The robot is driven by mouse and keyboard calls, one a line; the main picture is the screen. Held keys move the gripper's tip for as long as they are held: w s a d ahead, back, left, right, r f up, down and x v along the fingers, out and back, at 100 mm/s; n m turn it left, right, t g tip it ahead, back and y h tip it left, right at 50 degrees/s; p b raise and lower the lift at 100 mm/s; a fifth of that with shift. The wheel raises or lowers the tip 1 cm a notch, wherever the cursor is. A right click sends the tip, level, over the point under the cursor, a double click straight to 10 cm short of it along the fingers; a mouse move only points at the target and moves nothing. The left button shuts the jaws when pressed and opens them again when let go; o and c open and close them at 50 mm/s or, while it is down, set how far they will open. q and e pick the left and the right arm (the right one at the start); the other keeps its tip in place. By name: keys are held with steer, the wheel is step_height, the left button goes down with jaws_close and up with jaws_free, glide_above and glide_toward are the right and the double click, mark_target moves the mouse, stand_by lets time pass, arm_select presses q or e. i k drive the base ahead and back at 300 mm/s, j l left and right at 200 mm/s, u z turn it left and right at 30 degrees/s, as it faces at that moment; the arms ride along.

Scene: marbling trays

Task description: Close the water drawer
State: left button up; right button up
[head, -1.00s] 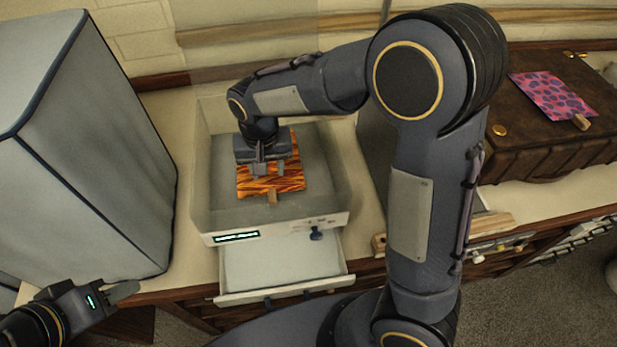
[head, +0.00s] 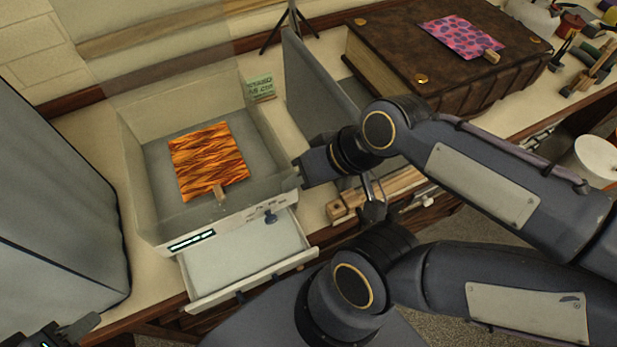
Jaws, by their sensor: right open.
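The water drawer (head: 235,262) is a shallow pale drawer under the front of the white tray box (head: 235,225). It is pulled out toward me and looks empty, with dark knobs on its front. An orange-and-black marbled sheet (head: 205,160) with a small wooden clip lies in the tray box. My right gripper (head: 297,177) is open and empty at the right front corner of the tray box, above and behind the drawer; I cannot tell if it touches the box. My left gripper (head: 78,326) is partly in view at the bottom left, left of the drawer; its jaw opening is unclear.
A tall grey box (head: 60,190) stands left of the tray box. A grey panel (head: 315,90) stands upright at right, beside a brown book-like case (head: 440,75) bearing a pink spotted sheet (head: 461,38). Wooden pieces (head: 375,196) lie at the counter's front edge.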

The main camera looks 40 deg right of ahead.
mark_target(215, 271)
steer(key=k+l+u, duration=0.1)
steer(key=k, duration=0.3)
steer(key=k+l+u, duration=0.1)
steer(key=k, duration=0.35)
steer(key=l, duration=0.1)
